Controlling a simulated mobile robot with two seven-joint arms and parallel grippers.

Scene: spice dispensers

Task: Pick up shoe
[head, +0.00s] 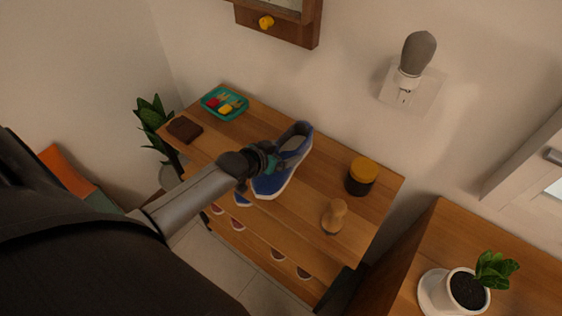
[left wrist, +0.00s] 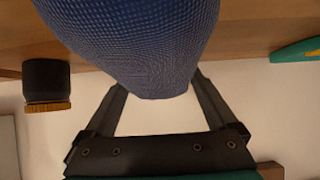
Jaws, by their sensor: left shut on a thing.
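A blue shoe with a white sole (head: 270,184) is at the middle of the wooden shelf top in the head view. My left gripper (head: 272,162) reaches it from the left, at the shoe's side near its opening. In the left wrist view the blue fabric of the shoe (left wrist: 145,45) fills the upper middle, between the two dark fingers of the left gripper (left wrist: 160,95). The left gripper is shut on the shoe. I cannot tell whether the sole touches the shelf top. My right gripper is not in view.
On the shelf top (head: 300,209) stand a dark jar with a yellow lid (head: 361,176), a small wooden figure (head: 334,216), a teal tray (head: 224,104) and a brown wallet-like item (head: 185,129). More shoes sit on the shelf below. A potted plant (head: 468,288) stands at lower right.

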